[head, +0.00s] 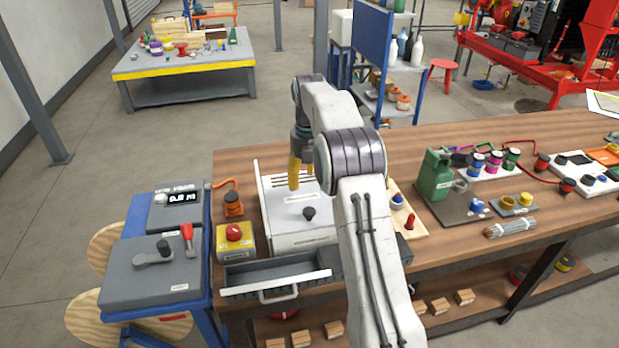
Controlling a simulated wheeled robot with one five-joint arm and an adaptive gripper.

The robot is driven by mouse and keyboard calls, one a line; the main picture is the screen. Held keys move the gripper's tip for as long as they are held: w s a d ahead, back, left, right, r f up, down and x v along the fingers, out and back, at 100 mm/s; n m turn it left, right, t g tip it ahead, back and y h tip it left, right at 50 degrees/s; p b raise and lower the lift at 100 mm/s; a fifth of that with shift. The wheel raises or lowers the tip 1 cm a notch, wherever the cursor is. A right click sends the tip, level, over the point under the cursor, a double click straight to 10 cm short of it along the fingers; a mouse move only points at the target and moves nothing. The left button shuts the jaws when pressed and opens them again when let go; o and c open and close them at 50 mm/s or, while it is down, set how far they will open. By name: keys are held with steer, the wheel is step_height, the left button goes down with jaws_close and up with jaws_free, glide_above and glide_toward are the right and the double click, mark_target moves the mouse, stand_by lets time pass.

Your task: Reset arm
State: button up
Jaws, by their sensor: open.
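My arm rises from the bottom of the head view and bends over the wooden bench (440,238). My gripper (294,186) points down, with yellow fingers, above the white box (300,238) with dark slots and a black knob (309,213). The jaws are open, and I see nothing held between them. The upper arm link hides part of the box's right side. I cannot tell whether the fingertips touch the box.
An open drawer (275,283) sticks out at the bench front. A red button on a yellow box (235,240) and an orange item (233,204) stand left of the white box. A grey panel with levers (150,272) stands further left. A green canister (434,176) stands right.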

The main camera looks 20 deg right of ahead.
steer(key=shift+r, duration=0.3)
stand_by(0.5)
